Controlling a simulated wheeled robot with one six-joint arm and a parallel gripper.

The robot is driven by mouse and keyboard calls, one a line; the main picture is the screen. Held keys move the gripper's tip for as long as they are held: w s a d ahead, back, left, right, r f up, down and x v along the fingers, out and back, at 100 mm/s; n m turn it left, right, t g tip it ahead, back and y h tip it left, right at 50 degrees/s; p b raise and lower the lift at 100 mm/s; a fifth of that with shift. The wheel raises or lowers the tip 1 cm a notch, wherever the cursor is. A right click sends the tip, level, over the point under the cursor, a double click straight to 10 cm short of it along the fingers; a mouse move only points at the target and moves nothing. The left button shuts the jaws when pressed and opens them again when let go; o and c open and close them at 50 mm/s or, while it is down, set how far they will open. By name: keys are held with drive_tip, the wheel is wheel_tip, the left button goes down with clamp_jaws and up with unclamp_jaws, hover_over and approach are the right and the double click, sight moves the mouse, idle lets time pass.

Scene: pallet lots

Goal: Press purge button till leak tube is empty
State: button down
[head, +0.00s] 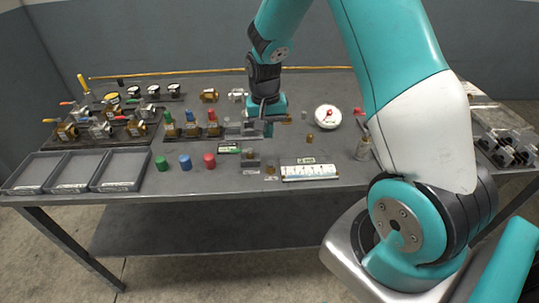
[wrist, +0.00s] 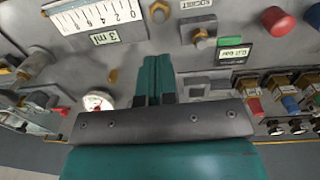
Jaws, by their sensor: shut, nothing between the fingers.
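The graduated leak tube panel (head: 309,172) lies at the front of the bench, with a white numbered scale. In the wrist view it shows upside down at top left (wrist: 95,18), with a "3 ml" label. I cannot read the liquid level. A small brass knob (head: 271,171) stands just left of the scale and also shows in the wrist view (wrist: 159,11); I cannot tell whether it is the purge button. My gripper (head: 268,129) points down over the middle of the bench, behind the scale. Its fingers (wrist: 156,78) are shut and empty. Contact below the fingertips is hidden.
A green display (head: 229,149) and a socket fitting (head: 250,160) stand front centre. Green, blue and red caps (head: 185,162) are left of them. A white dial (head: 328,117) and brass post (head: 310,138) stand right of my gripper. Grey trays (head: 118,172) sit front left.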

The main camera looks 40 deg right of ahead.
sight(270, 163)
drive_tip(key=f, duration=0.3)
drive_tip(key=f+p, duration=0.1)
drive_tip(key=f, duration=0.2)
drive_tip(key=f+p, duration=0.1)
drive_tip(key=f, duration=0.2)
drive_tip(key=shift+s+d+f, duration=0.15)
drive_tip(key=shift+s+f, duration=0.1)
